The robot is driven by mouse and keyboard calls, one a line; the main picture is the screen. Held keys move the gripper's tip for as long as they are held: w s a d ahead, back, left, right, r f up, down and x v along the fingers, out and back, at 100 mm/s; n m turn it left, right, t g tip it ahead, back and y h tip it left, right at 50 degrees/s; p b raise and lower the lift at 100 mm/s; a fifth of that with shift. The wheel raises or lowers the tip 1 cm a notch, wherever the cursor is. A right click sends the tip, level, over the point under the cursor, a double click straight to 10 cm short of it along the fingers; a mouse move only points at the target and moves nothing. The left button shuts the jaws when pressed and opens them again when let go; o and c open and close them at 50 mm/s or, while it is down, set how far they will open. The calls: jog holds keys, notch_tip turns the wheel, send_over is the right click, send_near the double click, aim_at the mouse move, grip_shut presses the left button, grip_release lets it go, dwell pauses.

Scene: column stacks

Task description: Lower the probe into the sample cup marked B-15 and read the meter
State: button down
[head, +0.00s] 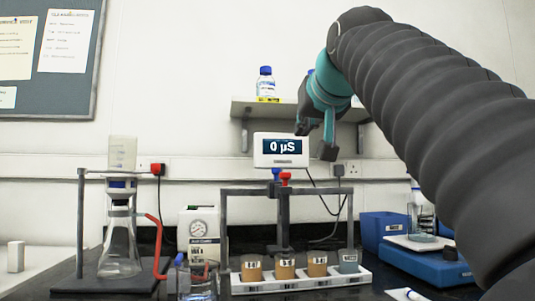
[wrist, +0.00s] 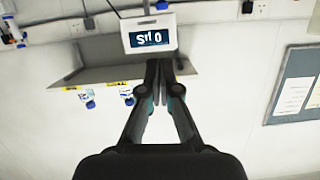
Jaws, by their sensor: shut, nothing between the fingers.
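The meter (head: 282,150) is a white box with a dark screen that reads 0 µS. It shows upside down in the wrist view (wrist: 150,38). Below it, a dark frame (head: 232,192) carries a central dark upright piece (head: 284,215), possibly the probe holder, topped by a blue knob (head: 276,173) and a red knob (head: 286,178). Sample cups stand in a white rack (head: 300,285) beneath: brown cups (head: 252,270) (head: 285,268) (head: 317,265) and a grey-blue cup (head: 348,264). Their labels are too small to read. My gripper (head: 316,143) is shut and empty, raised beside the meter; its fingers meet in the wrist view (wrist: 162,68).
A flask (head: 120,245) on a stand with a red hose is left, beside a gauge box (head: 199,232). A blue box (head: 383,229) and a balance-like blue device (head: 425,262) are right. A wall shelf (head: 298,108) holds a bottle (head: 266,84) behind my gripper.

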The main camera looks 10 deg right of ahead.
jog(key=w+f+b, duration=0.1)
jog(key=w+f, duration=0.5)
jog(key=w, duration=0.3)
jog(key=shift+w+a+f+b, duration=0.15)
jog(key=shift+a+f+b, duration=0.1)
jog(key=shift+b, duration=0.15)
